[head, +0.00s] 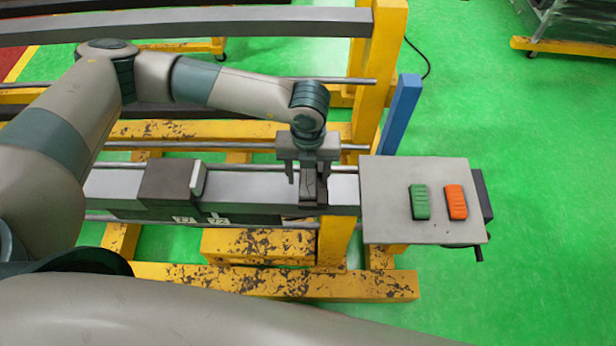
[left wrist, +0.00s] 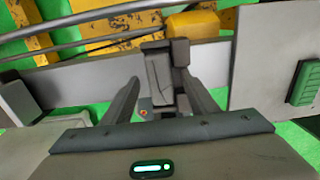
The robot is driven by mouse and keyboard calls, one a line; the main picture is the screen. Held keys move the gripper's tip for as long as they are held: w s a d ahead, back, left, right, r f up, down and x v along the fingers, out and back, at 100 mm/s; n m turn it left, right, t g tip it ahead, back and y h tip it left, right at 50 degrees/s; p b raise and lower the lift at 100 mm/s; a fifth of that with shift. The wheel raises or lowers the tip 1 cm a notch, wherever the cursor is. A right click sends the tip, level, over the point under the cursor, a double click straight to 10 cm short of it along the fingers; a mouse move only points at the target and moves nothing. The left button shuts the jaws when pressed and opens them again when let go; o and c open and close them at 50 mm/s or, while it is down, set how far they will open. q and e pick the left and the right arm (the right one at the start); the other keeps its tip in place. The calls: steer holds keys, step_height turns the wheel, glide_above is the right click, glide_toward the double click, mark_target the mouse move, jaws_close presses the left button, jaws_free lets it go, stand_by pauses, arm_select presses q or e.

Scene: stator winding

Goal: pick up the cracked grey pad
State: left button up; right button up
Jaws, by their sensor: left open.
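A dark grey pad (head: 309,184) stands on the grey rail, just left of the control panel. It also shows in the left wrist view (left wrist: 158,72), upright beside a darker bracket; I cannot make out a crack at this size. My left gripper (head: 312,177) points down over it, open, with one finger on either side. In the left wrist view the fingers (left wrist: 161,88) reach toward the pad with gaps beside it; contact is not clear. My right gripper is not in view.
A grey panel (head: 386,208) with a green switch (head: 419,202) and an orange switch (head: 456,202) is close on the right. A dark block (head: 166,186) with a lighter grey plate (head: 198,179) sits left on the rail. A blue post (head: 401,113) and yellow frame stand behind.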

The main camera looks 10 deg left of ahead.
arm_select(q)
steer(key=shift+f, duration=0.4)
steer(key=shift+c, duration=0.3)
steer(key=c, duration=1.1)
steer(key=shift+r, duration=0.15)
steer(key=shift+r+b, duration=0.55)
steer(key=shift+b, duration=0.05)
step_height(320, 180, up, 2)
steer(key=shift+r+b, duration=0.15)
steer(key=shift+b, duration=0.7)
steer(key=s+d+r+b, duration=0.3)
steer(key=d+r+b, duration=0.2)
steer(key=d, duration=0.6)
steer(key=shift+s+r, duration=0.15)
steer(key=shift+r, duration=1.05)
steer(key=shift+d, duration=0.1)
